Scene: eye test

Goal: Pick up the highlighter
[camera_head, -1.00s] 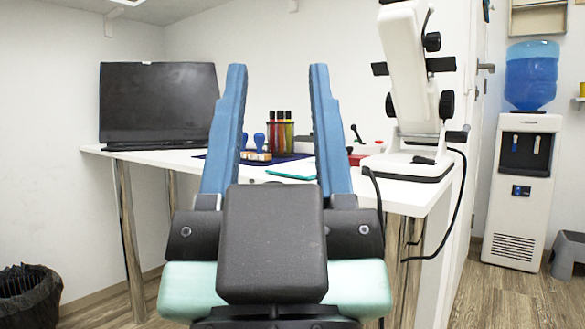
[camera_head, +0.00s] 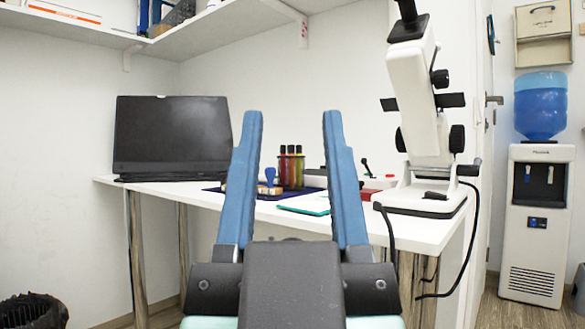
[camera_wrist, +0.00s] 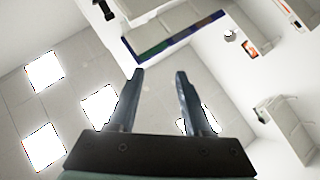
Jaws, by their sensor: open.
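My gripper (camera_head: 293,115) is open and empty, with two blue fingers pointing up in front of the desk. It also shows in the wrist view (camera_wrist: 160,73), with its fingers apart and nothing between them. A dark holder with several upright pens or markers (camera_head: 291,170) stands on the desk and shows between the fingers, farther back. I cannot tell whether one of them is the highlighter. I see no other thing that is clearly a highlighter. The left finger hides part of the desk items.
The white desk (camera_head: 150,187) bears a black laptop (camera_head: 172,138), a blue-handled stamp (camera_head: 270,177), a teal flat item (camera_head: 306,205) and a white microscope-like device (camera_head: 420,110). A shelf (camera_head: 240,25) hangs above. A water cooler (camera_head: 535,210) stands right, a bin (camera_head: 32,312) lower left.

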